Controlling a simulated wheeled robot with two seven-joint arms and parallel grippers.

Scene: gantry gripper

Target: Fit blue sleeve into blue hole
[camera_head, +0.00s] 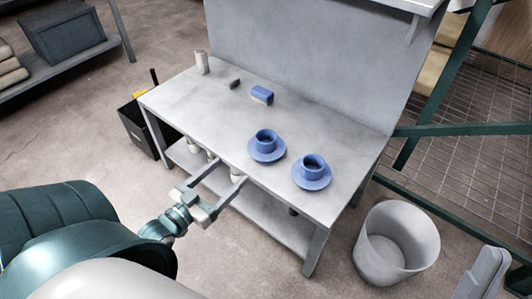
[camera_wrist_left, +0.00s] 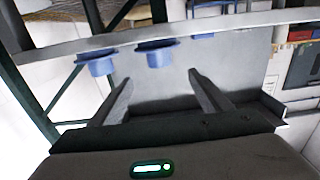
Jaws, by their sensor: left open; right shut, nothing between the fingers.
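I see no blue sleeve or blue hole that I can make out. On the grey table (camera_head: 222,123) stand two blue cups on blue saucers. The left cup (camera_head: 265,140) is on its saucer (camera_head: 267,157) near the front edge. The right cup (camera_head: 312,166) is on its saucer (camera_head: 313,184). In the left wrist view both the left cup (camera_wrist_left: 158,58) and the right cup (camera_wrist_left: 101,68) appear upside down beyond the fingers. My left gripper (camera_head: 230,172) is open and empty at the table's front edge, apart from the cups. My right gripper (camera_head: 490,268) shows partly at the lower right, shut and empty.
A blue and grey block (camera_head: 262,95), a small dark block (camera_head: 234,84) and a pale cup (camera_head: 202,62) stand at the table's back. A grey bin (camera_head: 392,245) is at the right, a black box (camera_head: 140,120) at the left. A lower shelf (camera_head: 270,222) runs under the tabletop.

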